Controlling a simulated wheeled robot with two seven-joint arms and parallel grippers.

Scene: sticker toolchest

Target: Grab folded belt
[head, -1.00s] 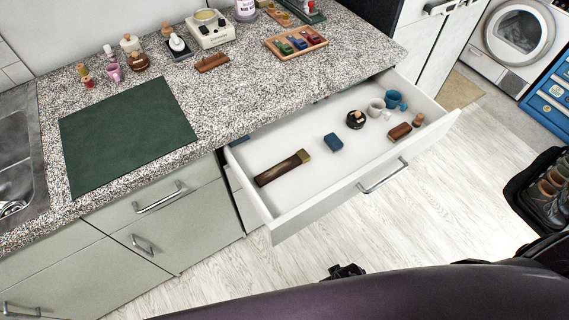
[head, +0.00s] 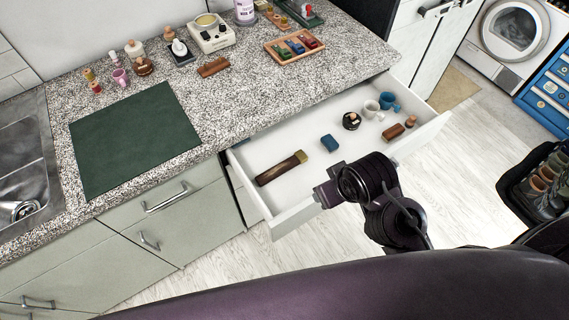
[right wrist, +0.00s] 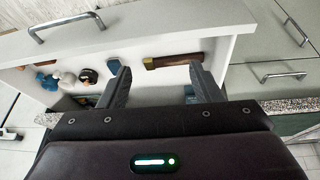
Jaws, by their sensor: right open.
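The folded belt (head: 280,169) is a long dark-brown piece with a brass-coloured end. It lies flat in the front left part of the open white drawer (head: 300,212). My right gripper (head: 322,193) is over the drawer's front edge, to the right of and nearer than the belt. In the right wrist view, the belt (right wrist: 176,61) shows beyond the open, empty fingers (right wrist: 160,76), mostly toward the right finger. The gripper is apart from it. My left gripper is not in view.
The drawer also holds a blue block (head: 330,143), a dark round tin (head: 351,121), mugs (head: 388,102) and a brown block (head: 393,132). The granite counter (head: 250,88) overhangs behind it. A green mat (head: 135,138) lies on the counter.

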